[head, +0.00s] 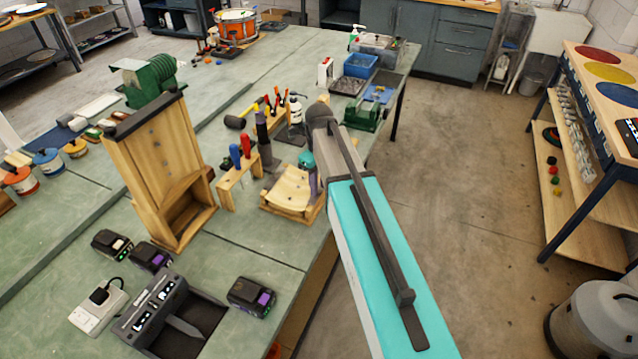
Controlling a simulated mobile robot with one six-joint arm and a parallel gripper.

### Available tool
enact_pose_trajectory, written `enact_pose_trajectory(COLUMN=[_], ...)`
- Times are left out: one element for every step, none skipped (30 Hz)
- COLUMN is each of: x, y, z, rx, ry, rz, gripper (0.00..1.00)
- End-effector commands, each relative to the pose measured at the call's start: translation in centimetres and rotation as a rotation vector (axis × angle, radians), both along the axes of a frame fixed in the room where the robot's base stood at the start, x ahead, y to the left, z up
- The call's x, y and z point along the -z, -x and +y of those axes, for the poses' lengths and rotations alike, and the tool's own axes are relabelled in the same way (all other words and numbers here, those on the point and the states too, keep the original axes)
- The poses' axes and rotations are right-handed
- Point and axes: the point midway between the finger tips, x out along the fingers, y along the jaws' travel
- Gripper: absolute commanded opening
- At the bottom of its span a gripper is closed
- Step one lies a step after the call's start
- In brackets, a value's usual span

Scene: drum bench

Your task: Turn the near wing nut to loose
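I cannot make out a wing nut in the head view; any near one is too small or hidden. The orange drum (237,25) stands at the far end of the bench. My arm, with a long teal cover, reaches from the bottom right up to the bench's right edge. Its far end bends down beside a low wooden cradle (290,192), where a small teal part and a greyish-purple part show. My gripper's fingers cannot be seen; the arm hides that area.
A tall wooden stand (158,165), a screwdriver rack (238,181) and a charger (160,312) with batteries crowd the near bench (215,262). A blue bin (361,65) and a green vise (363,113) stand beyond my arm.

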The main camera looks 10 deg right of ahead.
Motion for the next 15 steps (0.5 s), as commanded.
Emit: enact_pose_trajectory(x=[0.01, 0.00, 0.00, 0.00, -0.01, -0.01, -0.01, -0.02, -0.02, -0.02, -0.02, -0.03, -0.03, -0.03, -0.03], y=[0.00, 0.00, 0.00, 0.00, 0.00, -0.01, -0.01, 0.00, 0.00, 0.00, 0.00, 0.01, 0.01, 0.00, 0.01], z=[0.01, 0.02, 0.03, 0.03, 0.04, 0.04, 0.04, 0.05, 0.05, 0.06, 0.06, 0.07, 0.07, 0.09, 0.09], rx=[0.000, 0.000, 0.000, 0.000, 0.000, -0.001, -0.001, -0.001, -0.001, -0.001, -0.001, -0.001, -0.001, -0.001, -0.002], ry=[0.000, 0.000, 0.000, 0.000, 0.000, 0.000, 0.000, 0.000, 0.000, 0.000, 0.000, 0.000, 0.000, 0.000, 0.000], rz=[0.000, 0.000, 0.000, 0.000, 0.000, 0.000, 0.000, 0.000, 0.000, 0.000, 0.000, 0.000, 0.000, 0.000, 0.000], gripper=[0.29, 0.29, 0.29, 0.29, 0.29, 0.22, 0.17, 0.12, 0.05, 0.00, 0.00, 0.00, 0.00, 0.00, 0.00])
